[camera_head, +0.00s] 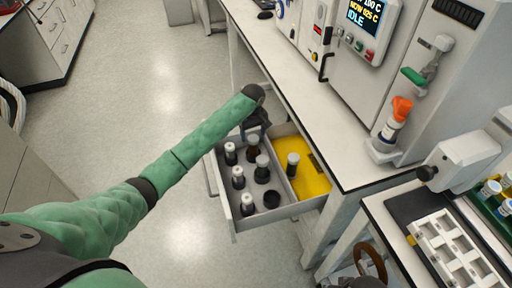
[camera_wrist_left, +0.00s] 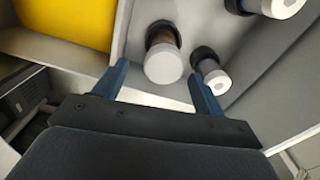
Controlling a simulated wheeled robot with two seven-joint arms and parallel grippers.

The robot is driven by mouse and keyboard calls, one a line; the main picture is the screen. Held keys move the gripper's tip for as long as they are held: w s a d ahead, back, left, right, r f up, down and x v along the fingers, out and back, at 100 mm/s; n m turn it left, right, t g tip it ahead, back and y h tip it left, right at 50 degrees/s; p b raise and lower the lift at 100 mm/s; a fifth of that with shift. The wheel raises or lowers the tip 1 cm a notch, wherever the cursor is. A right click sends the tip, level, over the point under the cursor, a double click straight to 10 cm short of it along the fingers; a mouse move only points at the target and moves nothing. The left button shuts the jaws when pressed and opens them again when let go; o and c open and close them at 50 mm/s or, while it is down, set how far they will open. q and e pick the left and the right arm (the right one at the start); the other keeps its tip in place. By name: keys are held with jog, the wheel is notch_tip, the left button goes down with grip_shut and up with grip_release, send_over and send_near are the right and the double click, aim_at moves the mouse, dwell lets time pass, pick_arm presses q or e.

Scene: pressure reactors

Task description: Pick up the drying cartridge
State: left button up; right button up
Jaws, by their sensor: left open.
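Several small cylinders with pale caps stand upright in dark holders in an open drawer (camera_head: 234,222); I cannot tell for certain which is the drying cartridge. My left gripper (camera_head: 255,136) is open over the drawer's far end. A brown-bodied cartridge with a white cap (camera_wrist_left: 163,64) shows ahead of the gap between its blue fingers (camera_wrist_left: 160,82) in the left wrist view, with no grip on it. This seems to be the brown one (camera_head: 253,152) in the head view, partly hidden by the gripper. My right gripper is not clearly visible.
The drawer's right compartment has a yellow floor (camera_head: 311,184) with one capped cylinder (camera_head: 292,164) standing on it. An empty dark holder (camera_head: 271,199) sits in the grey compartment. The bench (camera_head: 336,150) borders the drawer on the right. An orange-topped bottle (camera_head: 396,118) stands at the machine.

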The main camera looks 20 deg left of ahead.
aim_at(253, 138)
pick_arm(q)
jog(key=shift+s+d+n, duration=0.1)
jog(key=shift+s+n, duration=0.05)
jog(key=shift+n, duration=0.45)
jog(key=shift+s+r+n, duration=0.15)
jog(key=shift+s+n, duration=0.05)
jog(key=shift+n, duration=1.2)
notch_tip(253, 138, down, 2)
jog(key=shift+f, duration=0.1)
jog(key=shift+f+p, duration=0.4)
jog(key=shift+f, duration=0.85)
notch_tip(253, 138, down, 2)
jog(key=shift+f+p, duration=0.1)
jog(key=shift+p, duration=0.3)
jog(key=shift+f, duration=0.5)
jog(key=c, duration=1.2)
pick_arm(e)
jog(key=shift+w+d+f, duration=0.1)
jog(key=shift+d+f, duration=0.05)
jog(key=shift+f, duration=0.35)
jog(key=shift+d+f, duration=0.15)
jog(key=shift+f, duration=0.3)
